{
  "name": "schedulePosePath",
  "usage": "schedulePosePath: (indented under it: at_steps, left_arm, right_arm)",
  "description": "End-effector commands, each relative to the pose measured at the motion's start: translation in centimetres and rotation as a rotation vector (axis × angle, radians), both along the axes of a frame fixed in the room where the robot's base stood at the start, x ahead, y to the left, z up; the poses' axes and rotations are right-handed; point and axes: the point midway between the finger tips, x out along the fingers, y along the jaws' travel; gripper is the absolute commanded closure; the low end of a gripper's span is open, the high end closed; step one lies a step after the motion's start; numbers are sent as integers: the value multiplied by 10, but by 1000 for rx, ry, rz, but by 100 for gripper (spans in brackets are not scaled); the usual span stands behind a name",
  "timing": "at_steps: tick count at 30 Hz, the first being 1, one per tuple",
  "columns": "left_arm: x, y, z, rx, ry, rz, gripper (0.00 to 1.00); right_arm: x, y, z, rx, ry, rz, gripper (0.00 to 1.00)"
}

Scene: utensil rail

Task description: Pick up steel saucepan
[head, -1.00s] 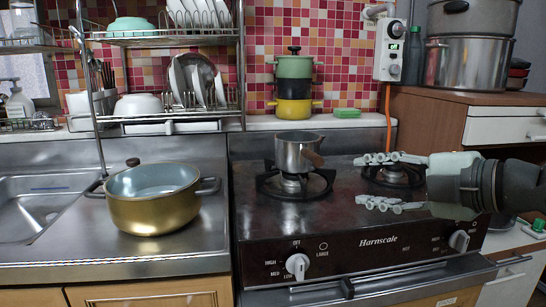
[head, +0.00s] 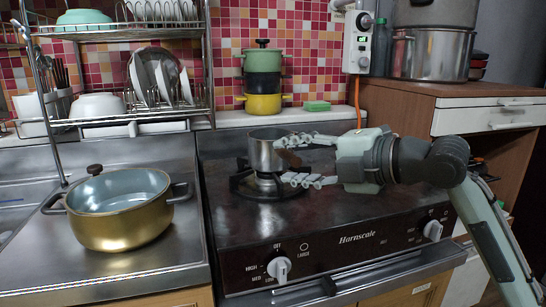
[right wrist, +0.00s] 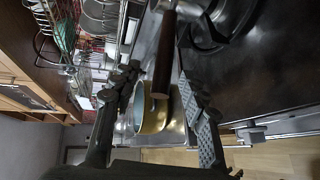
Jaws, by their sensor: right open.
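The steel saucepan (head: 265,152) stands upright on the left burner of the stove. Its brown handle (head: 292,159) points toward my right gripper and is partly hidden behind the fingers. My right gripper (head: 284,160) is open, coming from the right, with its fingers close to the pan. In the right wrist view the brown handle (right wrist: 164,60) lies between the two spread fingers of the gripper (right wrist: 161,78), with no visible grip on it. Only a small part of the pan's steel body shows at the top there. My left gripper is not in view.
A gold pot (head: 120,228) stands on the steel counter at left, below a dish rack (head: 130,112). Stacked coloured pots (head: 262,85) and a green sponge (head: 316,106) sit behind the stove (head: 340,215). A wooden cabinet (head: 400,108) stands at right.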

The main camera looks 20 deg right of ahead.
Motion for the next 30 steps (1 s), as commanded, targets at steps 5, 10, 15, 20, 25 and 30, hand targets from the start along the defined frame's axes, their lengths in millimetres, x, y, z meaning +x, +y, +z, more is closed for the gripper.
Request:
schedulePosePath:
  at_steps: [5,10,15,20,25,30]
  left_arm:
    - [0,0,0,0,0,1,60]
    - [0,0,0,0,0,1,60]
    - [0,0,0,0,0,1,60]
    - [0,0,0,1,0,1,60]
    - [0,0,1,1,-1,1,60]
    - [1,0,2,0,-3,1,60]
  right_arm:
    - [0,0,-1,-1,1,-1,56]
    - [0,0,-1,-1,1,-1,76]
    - [0,0,0,-1,1,-1,97]
    - [0,0,0,-1,1,-1,100]
    - [0,-1,1,0,-4,-1,100]
    - [0,-1,8,-1,-6,-2,100]
